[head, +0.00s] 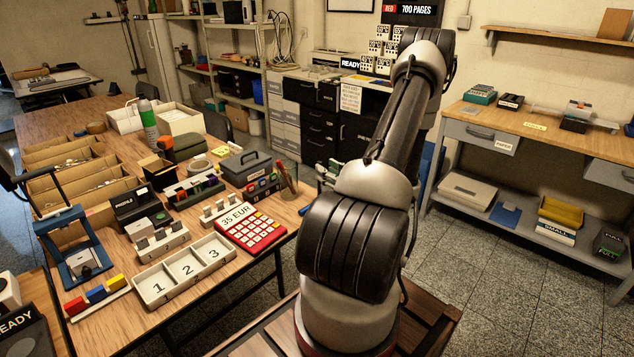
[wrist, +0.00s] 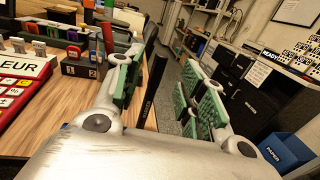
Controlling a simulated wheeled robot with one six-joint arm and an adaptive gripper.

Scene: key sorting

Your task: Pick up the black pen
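A dark, narrow upright strip (wrist: 152,88) shows between my fingers in the wrist view, beside the table's edge. It may be the black pen, but I cannot tell for sure. My gripper (wrist: 163,62) is open, its green-padded fingers wide apart, and I see nothing clearly gripped. In the head view a cup with pens or pencils (head: 288,185) stands near the table's right edge. I cannot make out a black pen in it. My arm hides most of my gripper there.
The wooden table (head: 285,215) holds a red calculator (head: 250,232), a numbered white tray (head: 184,272), a grey toolbox (head: 241,166) and several boxes. A blue bin (wrist: 285,151) stands on the floor at right.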

